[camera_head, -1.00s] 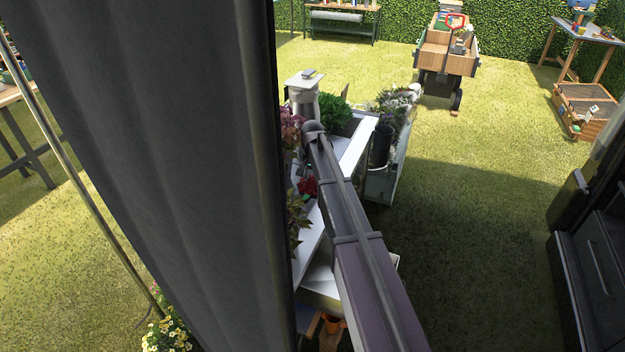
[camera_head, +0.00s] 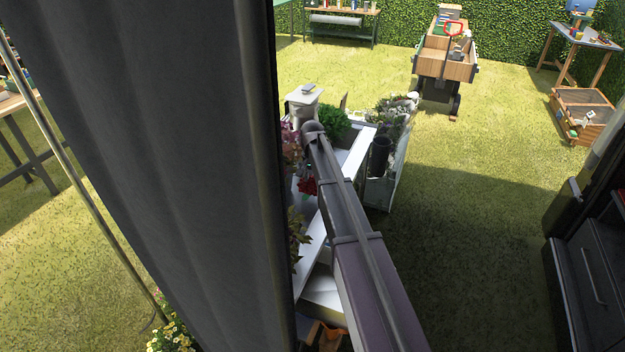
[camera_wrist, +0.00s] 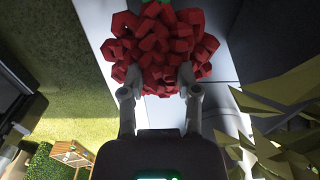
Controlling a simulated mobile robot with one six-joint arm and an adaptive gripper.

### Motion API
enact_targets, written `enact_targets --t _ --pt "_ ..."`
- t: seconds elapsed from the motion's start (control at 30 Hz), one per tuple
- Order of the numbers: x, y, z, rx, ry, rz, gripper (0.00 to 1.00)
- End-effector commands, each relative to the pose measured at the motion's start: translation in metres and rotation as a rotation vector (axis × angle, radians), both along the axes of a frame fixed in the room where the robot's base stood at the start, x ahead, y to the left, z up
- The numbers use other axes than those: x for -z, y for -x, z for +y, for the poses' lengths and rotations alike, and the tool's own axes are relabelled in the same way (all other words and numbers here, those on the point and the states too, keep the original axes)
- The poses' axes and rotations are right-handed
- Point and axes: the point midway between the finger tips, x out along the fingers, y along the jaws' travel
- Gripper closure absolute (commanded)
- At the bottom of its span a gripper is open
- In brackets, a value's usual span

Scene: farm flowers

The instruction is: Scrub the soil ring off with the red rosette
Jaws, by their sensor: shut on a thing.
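The red rosette (camera_wrist: 160,50), a cluster of blocky red petals with a bit of green at its top, fills the upper middle of the wrist view. My gripper (camera_wrist: 160,80) is shut on it, one finger at each side. In the head view the rosette (camera_head: 309,187) shows small beside my arm, over the white-edged bench (camera_head: 312,238). My arm hides most of the gripper there. I cannot make out a soil ring in either view; the surface behind the rosette is largely covered.
A dark curtain (camera_head: 150,150) blocks the left of the head view. Leafy plants (camera_wrist: 285,125) stand close right of the gripper in the wrist view. A planter (camera_head: 387,170) and a green bush (camera_head: 334,121) stand beyond my arm. Open grass (camera_head: 470,250) lies to the right.

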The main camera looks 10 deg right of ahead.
Motion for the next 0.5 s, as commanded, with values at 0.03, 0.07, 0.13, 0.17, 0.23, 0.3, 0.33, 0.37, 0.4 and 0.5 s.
enact_targets --t 0.03,0.07,0.13,0.17,0.23,0.3,0.33,0.37,0.4,0.5 --pt "-0.0003 0.0000 0.0000 0.000 0.000 0.000 0.96" --pt "-0.0001 0.0000 0.0000 0.000 0.000 0.000 0.96" --pt "0.0003 0.0000 0.0000 0.000 0.000 0.000 0.96" --pt "0.0003 0.0000 0.0000 0.000 0.000 0.000 0.96" --pt "0.0003 0.0000 0.0000 0.000 0.000 0.000 0.96" --pt "-0.0001 0.0000 0.0000 0.000 0.000 0.000 0.96" --pt "-0.0007 0.0000 0.0000 0.000 0.000 0.000 0.96" --pt "-0.0015 0.0000 0.0000 0.000 0.000 0.000 0.96" --pt "-0.0031 0.0000 0.0000 0.000 0.000 0.000 0.96" --pt "-0.0090 0.0000 0.0000 0.000 0.000 0.000 0.96"
